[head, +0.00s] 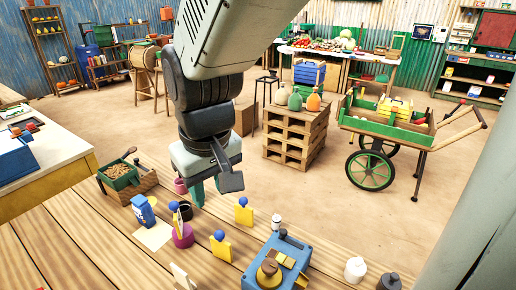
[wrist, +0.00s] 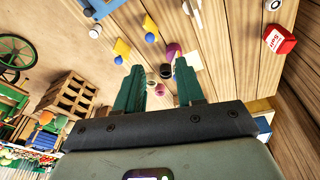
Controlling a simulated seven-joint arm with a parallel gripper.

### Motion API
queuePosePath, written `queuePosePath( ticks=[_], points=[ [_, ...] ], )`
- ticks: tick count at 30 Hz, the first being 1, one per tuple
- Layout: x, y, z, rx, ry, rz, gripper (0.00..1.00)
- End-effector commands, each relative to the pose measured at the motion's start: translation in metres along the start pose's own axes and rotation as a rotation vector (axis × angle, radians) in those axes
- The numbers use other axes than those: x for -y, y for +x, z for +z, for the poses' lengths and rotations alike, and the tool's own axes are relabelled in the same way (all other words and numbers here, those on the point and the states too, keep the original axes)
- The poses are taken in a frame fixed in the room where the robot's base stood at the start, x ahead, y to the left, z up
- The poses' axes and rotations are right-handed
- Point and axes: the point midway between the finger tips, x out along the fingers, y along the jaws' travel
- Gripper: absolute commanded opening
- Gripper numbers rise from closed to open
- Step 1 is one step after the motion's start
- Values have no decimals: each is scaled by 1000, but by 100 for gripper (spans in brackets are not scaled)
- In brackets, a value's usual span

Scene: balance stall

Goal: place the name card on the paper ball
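My gripper (head: 208,190) hangs above the back part of the plank table. Its two green fingers are apart with nothing between them, as the wrist view (wrist: 160,78) also shows. A small white upright piece (head: 181,276), perhaps the name card, stands at the table's front; a similar pale piece (wrist: 193,12) shows at the top of the wrist view. I cannot pick out a paper ball for certain.
A purple pot (head: 183,240) stands below my gripper, beside a flat pale sheet (head: 153,237) and a blue carton (head: 143,211). A blue box (head: 290,256), a white bottle (head: 276,222) and a white jar (head: 355,269) stand to the right.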

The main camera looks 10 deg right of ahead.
Motion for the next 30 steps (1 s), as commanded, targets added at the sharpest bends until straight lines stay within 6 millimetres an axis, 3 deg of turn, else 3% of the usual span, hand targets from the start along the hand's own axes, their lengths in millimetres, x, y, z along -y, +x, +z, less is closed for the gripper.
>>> queuePosePath(
  ticks=[1,3,6,10,16,30],
  points=[
    [-13,-24,12,-44,59,17,38],
    [-27,-50,31,-92,134,37,38],
    [-40,-81,61,-153,236,64,38],
    [-48,-107,94,-220,337,92,38],
    [-49,-121,120,-268,411,113,38],
    [-49,-122,122,-272,417,115,38]
  ],
)
